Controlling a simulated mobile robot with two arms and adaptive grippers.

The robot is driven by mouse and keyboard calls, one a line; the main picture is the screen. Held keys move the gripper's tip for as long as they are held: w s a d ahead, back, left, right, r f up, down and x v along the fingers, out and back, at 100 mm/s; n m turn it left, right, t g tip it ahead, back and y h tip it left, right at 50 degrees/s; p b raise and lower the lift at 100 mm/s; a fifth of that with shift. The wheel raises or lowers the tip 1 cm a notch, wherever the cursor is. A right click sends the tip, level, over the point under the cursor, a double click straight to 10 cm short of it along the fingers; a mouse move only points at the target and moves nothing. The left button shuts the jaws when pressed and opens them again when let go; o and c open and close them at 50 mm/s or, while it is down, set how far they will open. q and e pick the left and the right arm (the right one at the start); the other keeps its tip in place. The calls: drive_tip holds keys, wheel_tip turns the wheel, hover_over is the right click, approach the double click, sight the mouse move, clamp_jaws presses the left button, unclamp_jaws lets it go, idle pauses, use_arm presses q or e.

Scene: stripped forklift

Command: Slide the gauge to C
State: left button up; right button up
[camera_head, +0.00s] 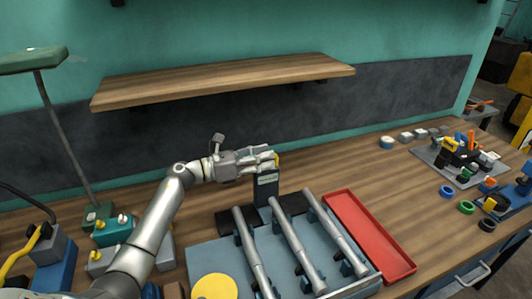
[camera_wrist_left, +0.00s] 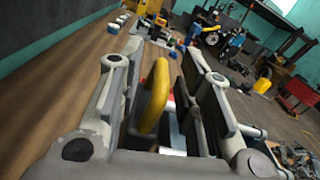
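The gauge (camera_head: 266,188) is a dark upright block with a pale label, standing behind the steel tubes near the middle of the head view. A yellow part (camera_head: 276,159) shows at its top. In the left wrist view a curved yellow handle (camera_wrist_left: 154,95) stands between my finger pads. My left gripper (camera_head: 265,159) is at the top of the gauge, its fingers on either side of the yellow part. The fingers look apart, with a gap on the right of the handle. No letter C can be read. My right gripper is not in view.
Three steel tubes (camera_head: 295,240) lie in a blue-grey fixture (camera_head: 203,257), with a yellow disc (camera_head: 214,287) at its front left. A red tray (camera_head: 368,235) lies to the right. A wooden shelf (camera_head: 225,80) hangs above. Small parts crowd the right and left of the bench.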

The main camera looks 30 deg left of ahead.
use_arm(q)
drive_tip(key=shift+w+d, duration=0.4)
drive_tip(key=shift+d, duration=0.05)
clamp_jaws()
